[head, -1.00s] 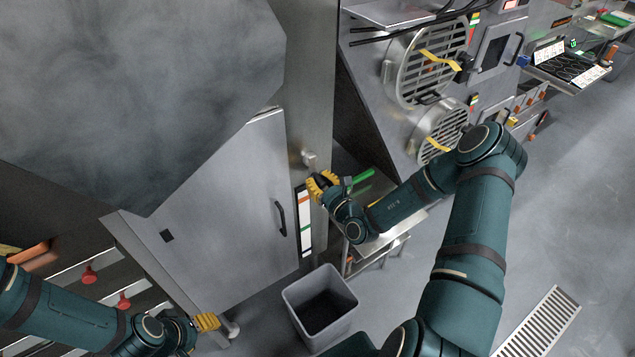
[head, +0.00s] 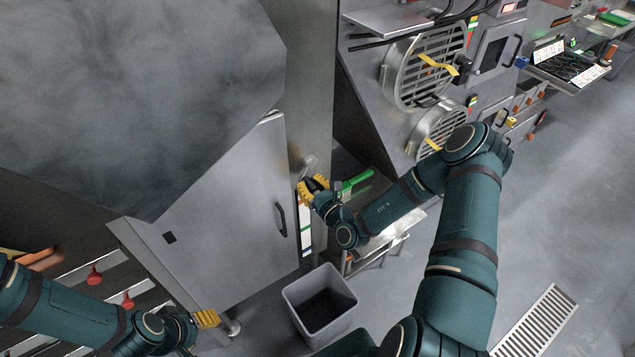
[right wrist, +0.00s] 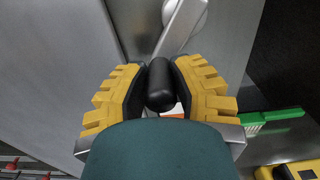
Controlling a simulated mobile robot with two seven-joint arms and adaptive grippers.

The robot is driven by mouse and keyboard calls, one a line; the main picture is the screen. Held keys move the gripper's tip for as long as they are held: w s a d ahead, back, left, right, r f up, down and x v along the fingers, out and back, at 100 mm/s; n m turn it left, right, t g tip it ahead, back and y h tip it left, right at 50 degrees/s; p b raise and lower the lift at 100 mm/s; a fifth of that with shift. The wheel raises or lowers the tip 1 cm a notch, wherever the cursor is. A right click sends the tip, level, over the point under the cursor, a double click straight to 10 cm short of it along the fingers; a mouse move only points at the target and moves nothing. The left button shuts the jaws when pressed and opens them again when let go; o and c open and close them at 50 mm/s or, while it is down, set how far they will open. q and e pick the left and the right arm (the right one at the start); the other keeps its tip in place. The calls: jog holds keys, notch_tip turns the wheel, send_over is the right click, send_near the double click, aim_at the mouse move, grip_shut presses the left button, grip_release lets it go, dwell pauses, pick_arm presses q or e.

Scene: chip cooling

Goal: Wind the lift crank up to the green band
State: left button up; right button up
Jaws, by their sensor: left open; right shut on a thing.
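The lift crank has a black handle (right wrist: 160,85) and a metal arm (right wrist: 181,28) running up to a round hub, seen in the right wrist view. My right gripper (right wrist: 160,90) is shut on the black handle, with a yellow finger on each side. In the head view my right gripper (head: 312,186) is at the column right of the cabinet door, just below the hub (head: 310,162). A gauge strip (head: 305,225) with coloured bands is on the column below, its top partly hidden by the gripper. My left gripper (head: 207,318) is open and empty near the cabinet's bottom.
A grey bin (head: 320,300) stands on the floor below the gauge. A green brush (head: 355,180) lies on a small steel table (head: 400,222) right of the column. Red knobs (head: 95,276) are at the lower left. Open floor lies to the right.

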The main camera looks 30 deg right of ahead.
jog(key=shift+a+r+p, duration=0.3)
jog(key=shift+a+r, duration=0.2)
jog(key=shift+a, duration=0.05)
jog(key=shift+a+r+p, duration=0.2)
jog(key=shift+r+p, duration=0.35)
jog(key=shift+p, duration=0.1)
jog(key=shift+o, duration=0.2)
jog(key=shift+a+r+p, duration=0.25)
jog(key=shift+r+p, duration=0.1)
jog(key=shift+s, duration=0.1)
jog(key=shift+a+r+p, duration=0.1)
jog(key=shift+r+p, duration=0.8)
jog(key=shift+p, duration=0.15)
jog(key=shift+o, duration=0.2)
